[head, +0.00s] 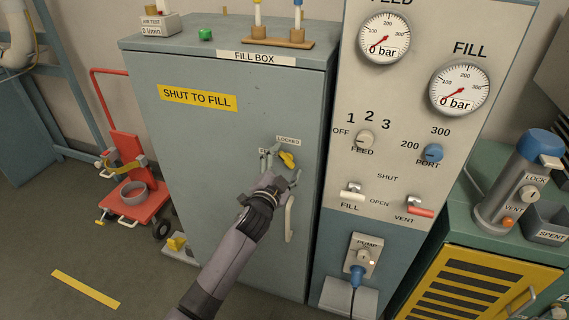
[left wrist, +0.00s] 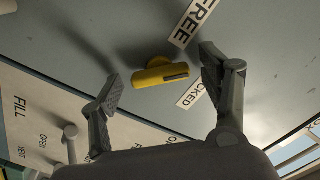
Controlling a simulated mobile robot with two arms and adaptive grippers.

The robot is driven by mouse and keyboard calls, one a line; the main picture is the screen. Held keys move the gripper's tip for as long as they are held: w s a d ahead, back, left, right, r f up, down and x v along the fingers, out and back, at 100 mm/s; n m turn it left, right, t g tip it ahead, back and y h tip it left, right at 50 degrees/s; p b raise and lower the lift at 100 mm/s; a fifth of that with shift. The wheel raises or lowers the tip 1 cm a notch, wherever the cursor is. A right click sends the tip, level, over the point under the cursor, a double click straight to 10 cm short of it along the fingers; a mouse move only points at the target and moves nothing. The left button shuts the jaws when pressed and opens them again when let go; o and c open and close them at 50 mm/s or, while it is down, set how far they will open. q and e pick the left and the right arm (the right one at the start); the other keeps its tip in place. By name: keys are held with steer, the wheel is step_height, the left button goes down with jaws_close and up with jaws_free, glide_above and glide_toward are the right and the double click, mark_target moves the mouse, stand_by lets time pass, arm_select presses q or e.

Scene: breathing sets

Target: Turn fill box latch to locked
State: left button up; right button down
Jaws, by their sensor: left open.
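The fill box latch (head: 287,159) is a small yellow handle on the grey-blue fill box door (head: 205,160). A LOCKED label (head: 288,141) is just above it; a second label to its left is mostly hidden by my fingers. In the left wrist view the latch (left wrist: 160,77) lies between my spread fingers, near the FREE label (left wrist: 196,20) and LOCKED label (left wrist: 192,92). It sits at a slant; I cannot tell which label it points to. My left gripper (head: 280,170) is open around the latch, with no clear contact. My right gripper is not in view.
A pale door handle (head: 289,218) is just below my left gripper. The gauge panel (head: 400,130), with knobs and levers, stands to the right. A red cart (head: 135,180) stands left on open floor. Small items stand on the fill box top.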

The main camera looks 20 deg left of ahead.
arm_select(q)
steer(key=c, duration=1.2)
steer(key=shift+o, duration=0.2)
steer(key=shift+m, duration=0.4)
steer(key=m, duration=0.3)
steer(key=shift+m+p, duration=0.3)
steer(key=shift+m, duration=1.9)
steer(key=o, duration=1.2)
steer(key=shift+c, duration=0.2)
